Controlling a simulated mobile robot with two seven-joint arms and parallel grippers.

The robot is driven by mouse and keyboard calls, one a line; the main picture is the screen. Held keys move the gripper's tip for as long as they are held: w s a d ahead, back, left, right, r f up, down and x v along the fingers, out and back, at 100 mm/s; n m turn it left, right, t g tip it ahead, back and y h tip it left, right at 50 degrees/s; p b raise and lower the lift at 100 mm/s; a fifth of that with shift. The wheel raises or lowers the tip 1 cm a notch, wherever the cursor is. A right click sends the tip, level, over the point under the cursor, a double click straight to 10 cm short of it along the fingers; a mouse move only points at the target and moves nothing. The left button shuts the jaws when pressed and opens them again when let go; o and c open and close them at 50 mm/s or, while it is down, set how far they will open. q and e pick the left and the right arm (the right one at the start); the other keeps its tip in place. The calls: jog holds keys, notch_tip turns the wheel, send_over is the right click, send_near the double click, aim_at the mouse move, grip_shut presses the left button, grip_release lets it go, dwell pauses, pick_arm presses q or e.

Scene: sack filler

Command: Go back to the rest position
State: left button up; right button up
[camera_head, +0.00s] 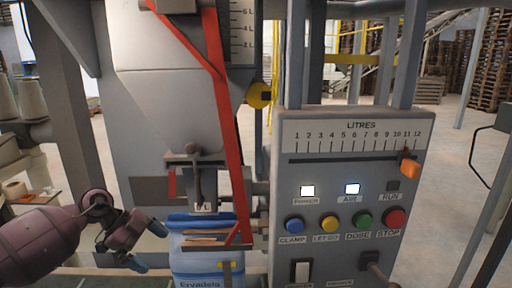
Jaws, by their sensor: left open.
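My left gripper (145,257) is at the lower left, its arm coming in from the left edge. Its dark body ends in blue fingertips, which are open with nothing seen between them. It is beside the left side of a blue sack (205,266) that hangs under the filler spout (204,206). Whether a fingertip touches the sack I cannot tell. The sack's lower part is cut off by the picture's bottom edge. My right gripper is not in view.
The control panel (262,240) stands right of the sack, with clamp (294,225), let go, dose and stop buttons (395,217). An orange pointer (409,168) is near 11 on the litre scale. A red lever frame (215,100) crosses before the hopper.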

pick_arm(q)
jog(key=s+d+f+n+t+h, duration=0.3)
jog(key=s+d+f+t+h, duration=0.2)
jog(key=s+d+t+h, duration=0.3)
jog(key=s+a+f+n+t+y, duration=0.1)
jog(key=s+a+f+n+y, duration=0.4)
jog(key=s+f+n+y, duration=0.3)
jog(key=s+a+f+n+t+y, duration=0.2)
jog(key=s+a+f+n+y, duration=0.3)
jog(key=s+f+n+y, duration=0.3)
jog(key=s+f, duration=0.3)
jog(key=shift+s+y, duration=0.3)
jog(key=shift+y, duration=0.1)
